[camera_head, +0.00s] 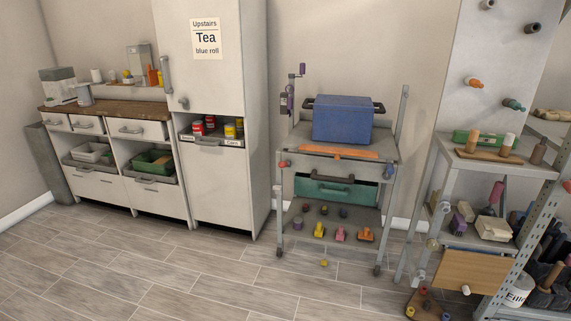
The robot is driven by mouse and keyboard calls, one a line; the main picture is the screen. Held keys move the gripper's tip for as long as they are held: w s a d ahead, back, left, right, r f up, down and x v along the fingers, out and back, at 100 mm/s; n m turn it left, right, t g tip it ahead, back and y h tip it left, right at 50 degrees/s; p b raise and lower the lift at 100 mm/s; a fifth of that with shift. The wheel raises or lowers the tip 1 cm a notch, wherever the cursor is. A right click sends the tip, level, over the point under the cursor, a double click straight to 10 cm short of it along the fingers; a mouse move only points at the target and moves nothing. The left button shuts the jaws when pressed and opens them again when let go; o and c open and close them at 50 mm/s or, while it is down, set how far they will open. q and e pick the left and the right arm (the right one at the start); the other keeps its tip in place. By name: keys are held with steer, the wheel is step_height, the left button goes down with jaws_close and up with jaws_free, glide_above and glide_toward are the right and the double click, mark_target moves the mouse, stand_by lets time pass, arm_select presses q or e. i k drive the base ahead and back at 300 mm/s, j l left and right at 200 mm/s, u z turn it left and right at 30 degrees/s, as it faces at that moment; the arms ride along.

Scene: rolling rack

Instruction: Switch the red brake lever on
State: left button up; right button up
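A rolling rack (345,157) on casters stands against the back wall, right of the tall white cabinet. I cannot clearly pick out the red brake lever. A purple item (286,102) hangs at the upper left post. Neither of my grippers is in view.
The rack carries a blue box (342,119), a green bin (324,189) and several small coloured items. A small yellow thing (324,263) is low at its front. A cluttered shelf unit (446,190) stands at the right. The tiled floor (170,275) in front is clear.

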mark_target(285, 164)
steer(key=i+u, duration=0.15)
steer(key=u, duration=0.5)
steer(key=i+l+u, duration=0.25)
steer(key=i+l, duration=0.15)
steer(key=l, duration=0.2)
steer(key=i+l+u, duration=0.2)
steer(key=i+l, duration=0.15)
steer(key=l, duration=0.3)
steer(key=i+l+u, duration=0.15)
steer(key=l, duration=0.2)
